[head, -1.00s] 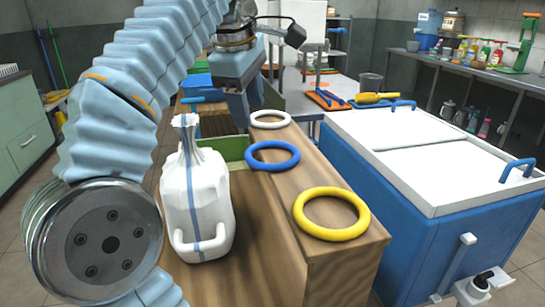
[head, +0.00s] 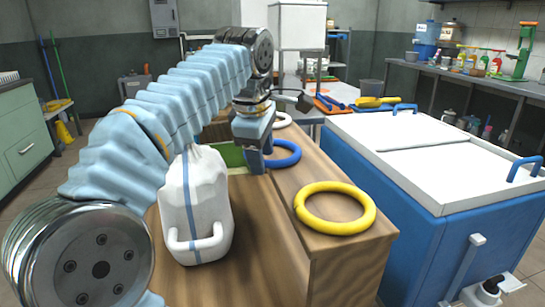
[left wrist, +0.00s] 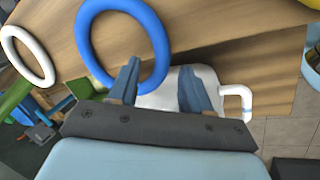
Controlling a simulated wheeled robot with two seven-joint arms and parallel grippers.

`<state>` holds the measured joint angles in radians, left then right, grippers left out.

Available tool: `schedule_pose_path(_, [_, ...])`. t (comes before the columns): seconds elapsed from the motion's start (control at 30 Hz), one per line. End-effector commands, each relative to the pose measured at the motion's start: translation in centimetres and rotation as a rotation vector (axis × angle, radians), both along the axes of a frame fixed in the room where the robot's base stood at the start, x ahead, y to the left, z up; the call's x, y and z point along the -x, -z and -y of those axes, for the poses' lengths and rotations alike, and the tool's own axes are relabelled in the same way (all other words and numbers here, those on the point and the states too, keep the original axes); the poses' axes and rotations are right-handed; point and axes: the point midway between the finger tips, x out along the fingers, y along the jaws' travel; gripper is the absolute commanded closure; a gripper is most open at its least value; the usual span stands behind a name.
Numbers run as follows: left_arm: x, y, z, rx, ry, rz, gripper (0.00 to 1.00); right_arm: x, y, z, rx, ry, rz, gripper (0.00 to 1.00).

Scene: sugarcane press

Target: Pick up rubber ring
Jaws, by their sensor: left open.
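Three rings lie along the top of the wooden counter (head: 285,215). The yellow ring (head: 335,227) is nearest, the blue ring (head: 297,153) is in the middle, and the white ring (head: 287,121) is at the back. My left gripper (head: 257,165) is at the left side of the blue ring, pointing down, and partly hides it. In the left wrist view the open fingers (left wrist: 157,82) are empty. One finger overlaps the lower part of the blue ring (left wrist: 84,45); contact cannot be told. The white ring (left wrist: 48,68) shows at left there. My right gripper is not shown.
A white jug (head: 196,215) with a blue stripe stands on the counter left of the rings, close to my left gripper. A green tray (head: 231,156) lies behind it. A blue chest with a white lid (head: 425,150) stands at the right of the counter.

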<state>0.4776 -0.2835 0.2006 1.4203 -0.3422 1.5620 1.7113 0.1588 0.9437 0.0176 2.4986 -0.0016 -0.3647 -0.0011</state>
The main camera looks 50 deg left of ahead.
Motion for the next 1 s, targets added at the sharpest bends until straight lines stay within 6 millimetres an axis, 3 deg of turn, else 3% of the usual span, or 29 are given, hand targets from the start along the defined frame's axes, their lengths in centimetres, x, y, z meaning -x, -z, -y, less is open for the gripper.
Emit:
schedule_pose_path(0.23, [-0.08,0.27,-0.05,0.0,0.0,0.0,0.51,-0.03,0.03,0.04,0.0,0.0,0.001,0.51])
schedule_pose_path(0.57, [-0.08,0.26,-0.04,0.0,0.001,0.0,1.0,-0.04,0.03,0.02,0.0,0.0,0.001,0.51])
schedule_pose_path(1.0, [-0.11,-0.47,-0.06,-0.001,0.001,0.002,1.0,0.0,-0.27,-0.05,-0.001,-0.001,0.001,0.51])
